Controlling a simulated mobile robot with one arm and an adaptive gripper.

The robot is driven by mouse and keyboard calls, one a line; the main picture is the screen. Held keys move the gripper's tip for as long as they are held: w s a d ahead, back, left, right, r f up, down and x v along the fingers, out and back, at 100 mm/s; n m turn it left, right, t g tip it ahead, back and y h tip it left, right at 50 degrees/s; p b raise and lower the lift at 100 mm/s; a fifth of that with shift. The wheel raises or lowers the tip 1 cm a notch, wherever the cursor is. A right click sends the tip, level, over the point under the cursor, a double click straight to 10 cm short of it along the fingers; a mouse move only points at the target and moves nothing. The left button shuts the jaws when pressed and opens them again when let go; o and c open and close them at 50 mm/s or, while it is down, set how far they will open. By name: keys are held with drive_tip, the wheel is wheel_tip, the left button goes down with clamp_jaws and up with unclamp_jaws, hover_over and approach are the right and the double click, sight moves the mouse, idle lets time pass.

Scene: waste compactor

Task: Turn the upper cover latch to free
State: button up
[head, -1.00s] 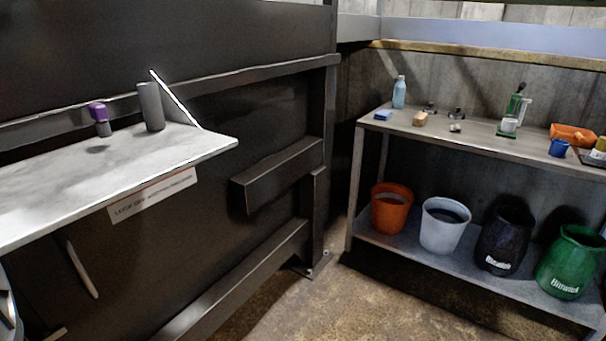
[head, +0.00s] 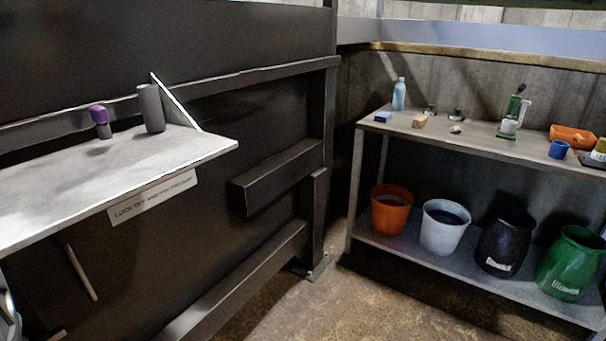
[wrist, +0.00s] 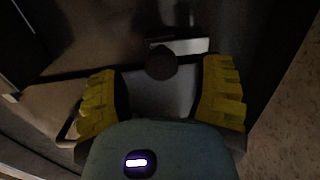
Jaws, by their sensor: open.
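In the wrist view my gripper (wrist: 164,74) is open, with its two yellow-padded fingers wide apart. A dark round knob (wrist: 161,62) shows between the fingertips, in front of a pale flat plate (wrist: 192,46). It may be the upper cover latch, but the picture is too dark to tell, and I cannot tell how it is turned. The gripper does not visibly touch the knob; the distance to it is unclear. In the head view no latch can be made out on the dark compactor panel (head: 240,125), and my gripper does not show.
A grey shelf (head: 60,190) juts from the panel, with a purple-topped item (head: 99,118) and a grey cylinder (head: 151,108) on it. A workbench (head: 470,137) stands right, with an orange bucket (head: 391,212) and other containers below. The concrete floor (head: 350,305) between is clear.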

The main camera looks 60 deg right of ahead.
drive_tip(key=s, duration=0.8)
drive_tip(key=shift+s, duration=0.3)
